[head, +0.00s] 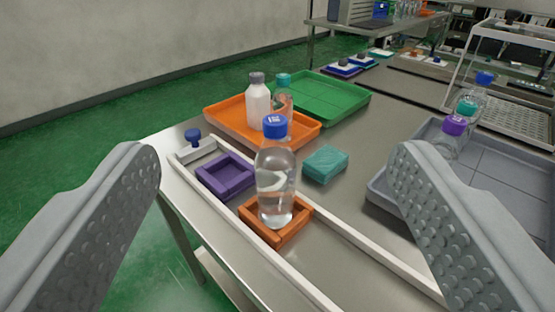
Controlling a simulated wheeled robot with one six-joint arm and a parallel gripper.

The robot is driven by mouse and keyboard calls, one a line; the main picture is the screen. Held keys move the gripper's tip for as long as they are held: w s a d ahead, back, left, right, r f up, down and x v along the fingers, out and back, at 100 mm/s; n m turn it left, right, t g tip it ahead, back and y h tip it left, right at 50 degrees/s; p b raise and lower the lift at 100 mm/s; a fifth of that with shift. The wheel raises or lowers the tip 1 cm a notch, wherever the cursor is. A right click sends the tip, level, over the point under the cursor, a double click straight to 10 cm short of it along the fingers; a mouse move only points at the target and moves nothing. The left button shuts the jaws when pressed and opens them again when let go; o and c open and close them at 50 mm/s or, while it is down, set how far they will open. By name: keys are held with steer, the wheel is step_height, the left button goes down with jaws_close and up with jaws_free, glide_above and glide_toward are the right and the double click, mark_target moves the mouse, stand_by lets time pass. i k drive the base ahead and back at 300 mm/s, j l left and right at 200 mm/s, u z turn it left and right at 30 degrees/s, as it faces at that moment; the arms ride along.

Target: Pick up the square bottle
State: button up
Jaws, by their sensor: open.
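A clear bottle (276,180) with a blue cap stands upright in an orange square holder (290,233), in the middle of the view. I cannot tell for certain from its shape whether this is the square bottle; its body looks rounded. My gripper (273,160) is open, with one finger at the left and one at the right. The clear bottle shows between the fingers, apart from both and farther off. Other bottles are a white bottle (259,106) with a grey cap and a clear teal-capped bottle (283,96) in the orange tray (228,124), the latter partly hidden.
A purple holder (226,177) and a teal block (326,164) lie near the clear bottle. A white rail (350,241) runs along the table edge. A grey tray (378,193) at right has several capped bottles (453,135). A green tray (325,96) stands behind.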

mark_target(258, 96)
steer(key=i+j+z, duration=0.1)
steer(key=i+j, duration=0.2)
steer(key=i+j+z, duration=0.1)
steer(key=i+j, duration=0.15)
steer(key=j, duration=0.25)
steer(key=i+j+z, duration=0.1)
steer(key=i+j, duration=0.15)
steer(key=j, duration=0.15)
steer(key=i+j, duration=0.25)
steer(key=j, duration=0.2)
steer(key=l+z, duration=0.05)
